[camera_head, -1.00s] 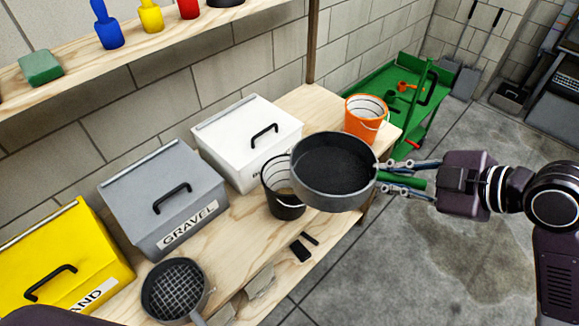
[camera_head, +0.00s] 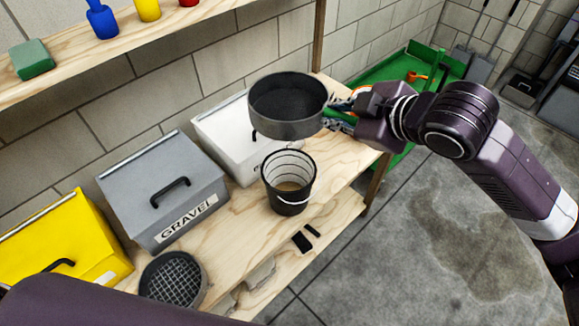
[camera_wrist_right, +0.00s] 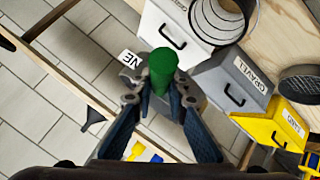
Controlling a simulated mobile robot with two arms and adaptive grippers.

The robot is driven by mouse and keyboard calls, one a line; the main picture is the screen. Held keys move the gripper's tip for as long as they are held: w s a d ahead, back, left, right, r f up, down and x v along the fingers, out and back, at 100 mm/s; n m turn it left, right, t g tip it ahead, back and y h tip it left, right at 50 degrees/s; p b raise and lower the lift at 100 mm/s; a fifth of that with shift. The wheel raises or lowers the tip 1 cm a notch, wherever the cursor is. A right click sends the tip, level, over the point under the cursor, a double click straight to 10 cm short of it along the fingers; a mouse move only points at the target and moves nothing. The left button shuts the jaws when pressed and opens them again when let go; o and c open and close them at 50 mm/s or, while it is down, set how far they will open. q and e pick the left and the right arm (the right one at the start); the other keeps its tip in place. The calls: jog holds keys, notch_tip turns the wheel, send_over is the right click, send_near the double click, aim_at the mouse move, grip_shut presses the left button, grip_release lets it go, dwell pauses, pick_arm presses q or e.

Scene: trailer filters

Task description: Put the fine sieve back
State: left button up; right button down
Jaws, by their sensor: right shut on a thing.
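The fine sieve (camera_head: 288,128), a dark round pan with a fine dark mesh, is in the air in the head view. It is above the bench, in front of the white box and over the far side of the black bucket. My right gripper (camera_head: 340,112) is at its right side, shut on its green handle. A coarser sieve (camera_head: 173,280) lies on the bench at lower left. My left gripper is out of view; only part of that arm shows.
The black bucket (camera_head: 288,199) stands on the bench (camera_head: 236,228). White (camera_head: 222,133), grey GRAVEL (camera_head: 165,190) and yellow (camera_head: 62,245) boxes line the wall. Above is a shelf (camera_head: 128,38) with a green block (camera_head: 31,59). The orange bucket is mostly hidden by my arm.

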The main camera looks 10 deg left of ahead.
notch_tip(320, 180, down, 19)
jog(key=p, duration=0.3)
jog(key=shift+f, duration=0.2)
jog(key=c, duration=1.9)
grip_release()
jog(key=shift+s+f, duration=0.1)
jog(key=b+v, duration=0.3)
jog(key=v, duration=0.4)
jog(key=shift+d, duration=0.25)
jog(key=shift+s, duration=0.1)
